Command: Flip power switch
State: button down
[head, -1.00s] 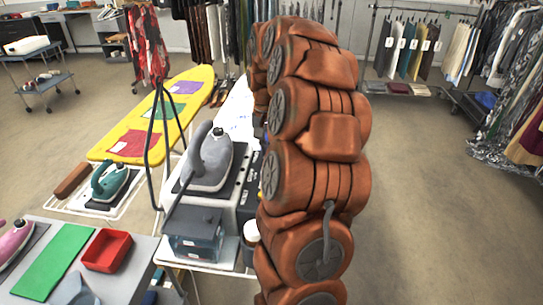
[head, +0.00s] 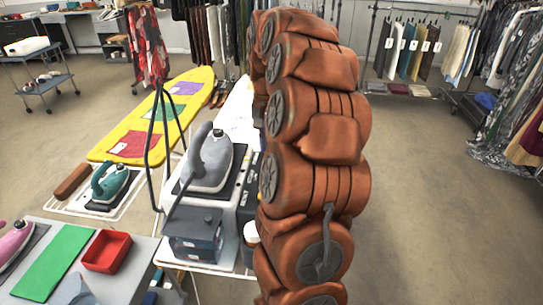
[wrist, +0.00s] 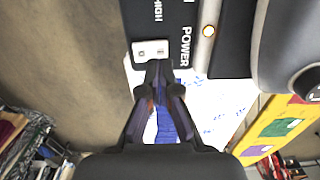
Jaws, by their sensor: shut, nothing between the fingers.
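The power switch (wrist: 151,52) is a small white rocker on a dark panel (wrist: 165,30) in the wrist view, beside the printed words POWER and HIGH. My gripper (wrist: 157,72) is shut and empty, its tips right at the switch's lower edge in that view. I cannot tell whether they touch it. The panel belongs to the steam station (head: 226,220), a white and grey unit with a grey iron (head: 211,165) on top, left of my arm in the head view. My arm hides my gripper and the switch there. The switch's position is unclear.
A yellow ironing board (head: 150,115) stands behind the station. A teal iron (head: 110,183) and a red tray (head: 107,251) are at the left. Open floor (head: 420,200) lies to the right.

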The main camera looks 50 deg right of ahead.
jog(key=shift+r, duration=1.85)
